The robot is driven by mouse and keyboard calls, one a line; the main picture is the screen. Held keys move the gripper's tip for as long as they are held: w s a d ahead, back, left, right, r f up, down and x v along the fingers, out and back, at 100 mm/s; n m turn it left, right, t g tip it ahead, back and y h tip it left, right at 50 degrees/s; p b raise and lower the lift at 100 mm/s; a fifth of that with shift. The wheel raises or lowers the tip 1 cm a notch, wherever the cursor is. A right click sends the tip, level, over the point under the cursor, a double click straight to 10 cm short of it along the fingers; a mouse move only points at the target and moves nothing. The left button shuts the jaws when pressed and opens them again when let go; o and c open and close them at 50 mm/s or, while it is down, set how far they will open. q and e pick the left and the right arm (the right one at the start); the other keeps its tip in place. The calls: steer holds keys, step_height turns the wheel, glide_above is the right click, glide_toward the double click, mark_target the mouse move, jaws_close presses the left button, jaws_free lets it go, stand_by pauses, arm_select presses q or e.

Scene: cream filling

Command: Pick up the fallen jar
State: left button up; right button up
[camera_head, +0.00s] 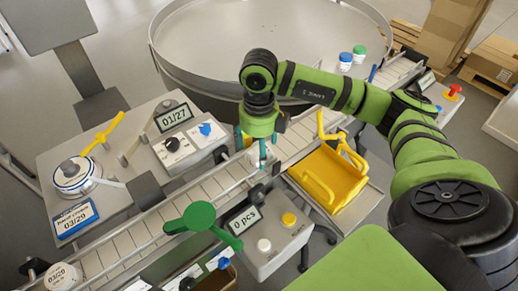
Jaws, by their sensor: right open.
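My right gripper (252,150) reaches in from the right on its green arm. Its teal fingers point down over the conveyor (205,192) and are apart. A small pale object (253,156) shows by the fingertips; it is partly hidden, and I cannot tell for sure that it is the fallen jar or whether the fingers touch it. Two jars stand upright at the back right, one with a blue lid (345,62) and one with a green lid (360,54). My left gripper is not in view.
A yellow tray (330,178) stands right of the conveyor. A control box (268,240) with buttons and a green lever (203,217) are in front. A large round metal table (205,75) fills the back.

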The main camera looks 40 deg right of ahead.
steer(key=shift+w+f, duration=0.1)
steer(key=shift+f, duration=0.15)
steer(key=c, duration=1.3)
